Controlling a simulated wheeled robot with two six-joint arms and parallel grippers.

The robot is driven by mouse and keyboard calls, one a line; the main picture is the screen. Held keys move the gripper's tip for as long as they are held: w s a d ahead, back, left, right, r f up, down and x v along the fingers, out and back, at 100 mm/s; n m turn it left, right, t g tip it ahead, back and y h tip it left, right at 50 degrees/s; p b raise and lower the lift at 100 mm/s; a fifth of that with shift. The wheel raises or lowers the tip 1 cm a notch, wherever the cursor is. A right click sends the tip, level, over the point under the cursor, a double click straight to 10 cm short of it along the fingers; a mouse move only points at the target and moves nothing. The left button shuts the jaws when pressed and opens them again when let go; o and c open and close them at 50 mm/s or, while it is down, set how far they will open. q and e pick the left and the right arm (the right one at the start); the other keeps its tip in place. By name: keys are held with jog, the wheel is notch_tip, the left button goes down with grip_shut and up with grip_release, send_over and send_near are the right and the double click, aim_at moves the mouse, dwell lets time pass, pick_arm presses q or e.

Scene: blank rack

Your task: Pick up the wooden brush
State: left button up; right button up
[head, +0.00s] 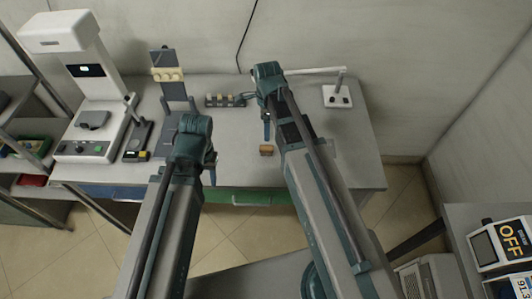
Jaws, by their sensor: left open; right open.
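A small brown wooden block-like thing (266,150), which may be the wooden brush, lies on the grey table (340,160) near its front edge. It is too small to make out bristles or a handle. My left gripper (209,172) is open, left of it, over the table's front edge. My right gripper (266,125) is open, just behind the brown thing in the picture and apart from it. Neither gripper holds anything that I can see. My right arm covers part of the table to the right of the brown thing.
A white instrument (88,85) with a small display stands at the table's left. A dark stand (172,85) and a small rack with pale pieces (224,100) stand at the back. A white base with an arm (337,96) is at back right. The table's right part is clear.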

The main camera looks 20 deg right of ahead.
aim_at(266, 147)
notch_tip(266, 147, down, 6)
jog(key=b, duration=0.5)
jog(key=shift+f, duration=0.1)
notch_tip(266, 147, down, 5)
jog(key=b, duration=0.5)
jog(key=shift+s+a+f, duration=0.1)
jog(key=shift+a+f, duration=0.05)
jog(key=shift+c, duration=0.3)
grip_shut()
